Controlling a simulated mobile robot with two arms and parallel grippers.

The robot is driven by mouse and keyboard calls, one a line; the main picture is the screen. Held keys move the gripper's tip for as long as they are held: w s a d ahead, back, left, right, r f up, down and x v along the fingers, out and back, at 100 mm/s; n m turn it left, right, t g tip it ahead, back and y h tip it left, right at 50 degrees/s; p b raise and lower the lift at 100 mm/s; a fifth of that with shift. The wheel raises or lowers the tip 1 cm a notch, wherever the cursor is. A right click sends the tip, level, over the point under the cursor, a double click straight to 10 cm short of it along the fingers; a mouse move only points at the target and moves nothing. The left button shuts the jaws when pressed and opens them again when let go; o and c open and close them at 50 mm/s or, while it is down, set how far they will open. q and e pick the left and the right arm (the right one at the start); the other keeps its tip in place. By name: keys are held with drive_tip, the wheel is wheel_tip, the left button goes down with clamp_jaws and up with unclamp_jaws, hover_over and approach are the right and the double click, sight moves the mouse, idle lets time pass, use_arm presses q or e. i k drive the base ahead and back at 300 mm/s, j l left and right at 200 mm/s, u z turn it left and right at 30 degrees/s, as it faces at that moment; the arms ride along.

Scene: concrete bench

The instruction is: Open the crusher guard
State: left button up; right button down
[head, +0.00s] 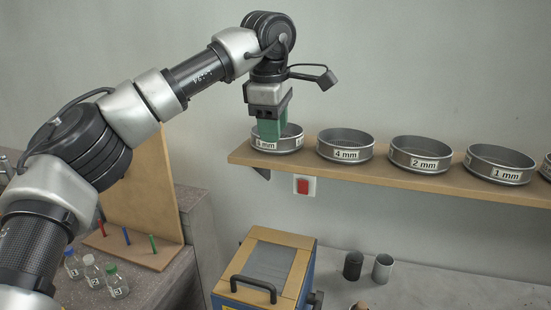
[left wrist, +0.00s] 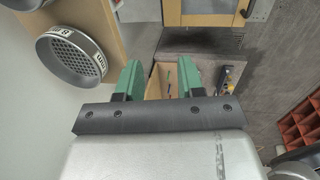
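The crusher (head: 308,262) is a blue box at the bottom middle of the head view. Its guard (head: 292,241) lies flat on top, a wooden frame around a grey panel, with a black bar handle (head: 253,285) along the front edge. Part of the crusher's wooden frame (left wrist: 186,17) and its dark handle (left wrist: 246,9) show at the top of the left wrist view. My left gripper (head: 271,130) is high above and behind the crusher, in front of the leftmost sieve. Its green fingers (left wrist: 161,80) are apart with nothing between them. My right gripper is out of view.
A wall shelf (head: 400,181) carries several metal sieves, the leftmost (head: 290,142) beside my left gripper. A red switch (head: 303,186) is below the shelf. Two cups stand right of the crusher. Capped bottles (head: 117,282) and a wooden board (head: 140,195) stand at left.

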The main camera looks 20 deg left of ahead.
sight(226, 287)
drive_tip(key=k+j+z, duration=0.2)
drive_tip(key=z, duration=0.15)
drive_tip(key=k+j+z, duration=0.5)
drive_tip(key=z, duration=0.2)
